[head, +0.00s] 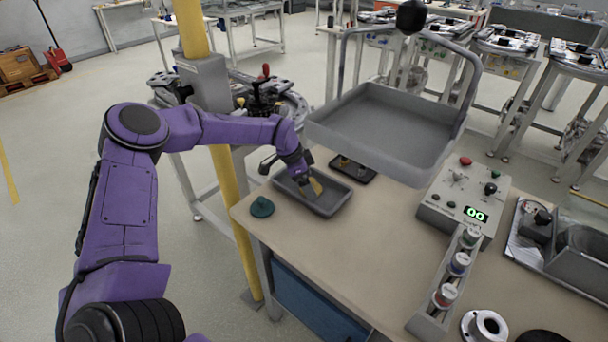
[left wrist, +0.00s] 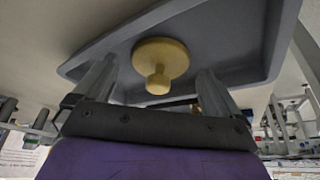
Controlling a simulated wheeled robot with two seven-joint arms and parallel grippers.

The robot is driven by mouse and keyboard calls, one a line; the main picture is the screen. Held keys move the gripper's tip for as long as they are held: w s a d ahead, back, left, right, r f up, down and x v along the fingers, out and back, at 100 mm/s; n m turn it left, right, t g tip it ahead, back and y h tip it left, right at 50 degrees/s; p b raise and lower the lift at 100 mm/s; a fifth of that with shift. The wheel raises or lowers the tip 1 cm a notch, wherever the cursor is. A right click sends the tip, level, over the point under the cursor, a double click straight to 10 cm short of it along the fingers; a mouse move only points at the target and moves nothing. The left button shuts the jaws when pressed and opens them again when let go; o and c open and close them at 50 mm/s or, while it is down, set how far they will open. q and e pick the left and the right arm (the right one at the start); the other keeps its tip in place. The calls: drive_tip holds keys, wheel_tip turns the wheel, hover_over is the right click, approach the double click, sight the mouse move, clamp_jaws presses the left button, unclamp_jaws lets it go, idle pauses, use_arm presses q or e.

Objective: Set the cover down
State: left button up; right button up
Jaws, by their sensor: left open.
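A yellow round cover with a small knob (left wrist: 160,62) lies in a shallow grey tray (left wrist: 255,30). The cover (head: 317,188) and the tray (head: 330,211) also show in the head view, near the far left corner of the table, with the cover partly hidden by my gripper. My left gripper (head: 307,184) is open over the tray. In the left wrist view its two fingers stand apart on either side of the cover's knob, and neither clearly touches it. A green knobbed piece (head: 262,207) sits on the table left of the tray. My right gripper is out of view.
A big grey pan with a tall tubular handle (head: 385,130) stands out above the back of the table. A control box (head: 463,200) and a rack of small jars (head: 445,290) are on the right. A yellow post (head: 235,225) rises beside the left edge. The table's front middle is clear.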

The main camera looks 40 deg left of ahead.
use_arm(q)
drive_tip(key=b+v, duration=0.1)
drive_tip(key=v, duration=1)
drive_tip(key=shift+r, duration=0.2)
